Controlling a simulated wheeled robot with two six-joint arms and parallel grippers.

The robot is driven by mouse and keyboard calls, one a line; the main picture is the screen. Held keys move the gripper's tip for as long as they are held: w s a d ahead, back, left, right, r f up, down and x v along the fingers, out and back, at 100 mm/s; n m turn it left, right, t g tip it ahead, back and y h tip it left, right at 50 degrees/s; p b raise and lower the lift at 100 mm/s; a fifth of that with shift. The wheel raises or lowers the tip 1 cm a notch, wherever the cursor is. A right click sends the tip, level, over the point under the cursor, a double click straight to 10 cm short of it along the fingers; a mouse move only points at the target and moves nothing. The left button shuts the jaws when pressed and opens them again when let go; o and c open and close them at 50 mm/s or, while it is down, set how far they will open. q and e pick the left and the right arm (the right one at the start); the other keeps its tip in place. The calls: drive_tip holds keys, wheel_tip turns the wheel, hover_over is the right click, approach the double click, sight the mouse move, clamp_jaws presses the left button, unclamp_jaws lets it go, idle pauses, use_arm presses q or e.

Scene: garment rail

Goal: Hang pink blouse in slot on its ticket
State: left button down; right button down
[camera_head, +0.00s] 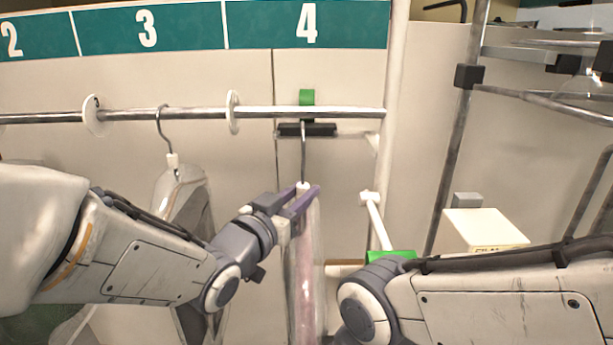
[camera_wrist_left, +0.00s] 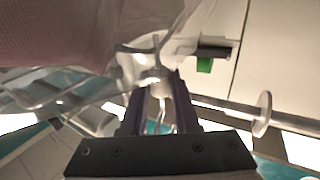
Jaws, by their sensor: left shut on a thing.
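The pink blouse (camera_head: 304,285) hangs upright in a clear cover below the rail in section 4. It also shows at the upper left of the left wrist view (camera_wrist_left: 60,35). My left gripper (camera_head: 306,200) is shut on the neck of its hanger, just under the hook; the fingers show in the left wrist view (camera_wrist_left: 160,90). The hanger hook (camera_head: 303,150) rises in front of a black bar (camera_head: 307,130) to near the rail (camera_head: 265,112). I cannot tell whether it rests on the rail. My right arm comes in from the right; its gripper is not seen.
A covered garment (camera_head: 185,195) hangs on the rail in section 3. White disc dividers, one of them (camera_head: 233,112) left of slot 4, split the rail. A green marker (camera_head: 306,97) sits at slot 4.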

use_arm(q)
drive_tip(key=r, duration=0.1)
drive_tip(key=s+r, duration=0.1)
drive_tip(key=s+d+r, duration=0.1)
drive_tip(key=shift+s+r, duration=0.25)
drive_tip(key=shift+r, duration=0.1)
drive_tip(key=shift+w+p, duration=0.7)
drive_tip(key=shift+w, duration=0.6)
drive_tip(key=shift+w+p, duration=0.3)
drive_tip(key=shift+w, duration=1.25)
drive_tip(key=w+f+p, duration=0.1)
drive_tip(key=w+f, duration=0.1)
drive_tip(key=w, duration=0.8)
drive_tip(key=shift+f, duration=0.25)
